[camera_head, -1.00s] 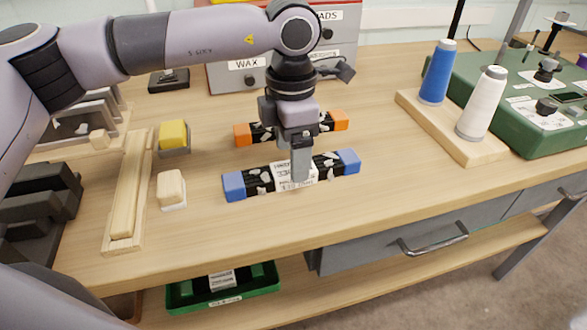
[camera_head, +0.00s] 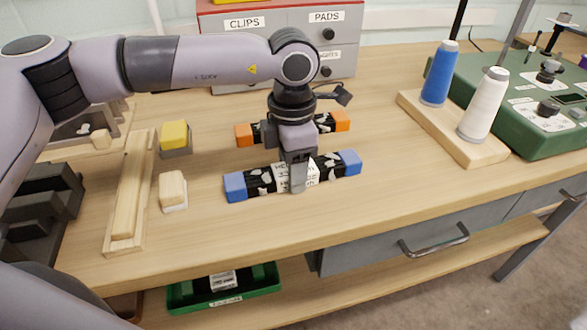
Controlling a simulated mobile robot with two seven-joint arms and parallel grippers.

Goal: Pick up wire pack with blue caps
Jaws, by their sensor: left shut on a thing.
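The wire pack with blue caps (camera_head: 262,181) is a dark bundle with a white label around its middle and a blue cap at each end. It lies on the wooden table at the middle of the head view. My left gripper (camera_head: 298,186) points down over its middle and is shut on it at the label, hiding part of the label. A similar wire pack with orange caps (camera_head: 244,134) lies just behind it, partly hidden by my left gripper. My right gripper is not in view.
A wooden stand with a blue spool (camera_head: 439,74) and a white spool (camera_head: 483,104) stands right, before a green machine (camera_head: 530,92). Grey drawers (camera_head: 235,42) stand behind. Left are a yellow block (camera_head: 174,136), a pale block (camera_head: 172,188) and a wooden piece (camera_head: 128,195). The table's front is clear.

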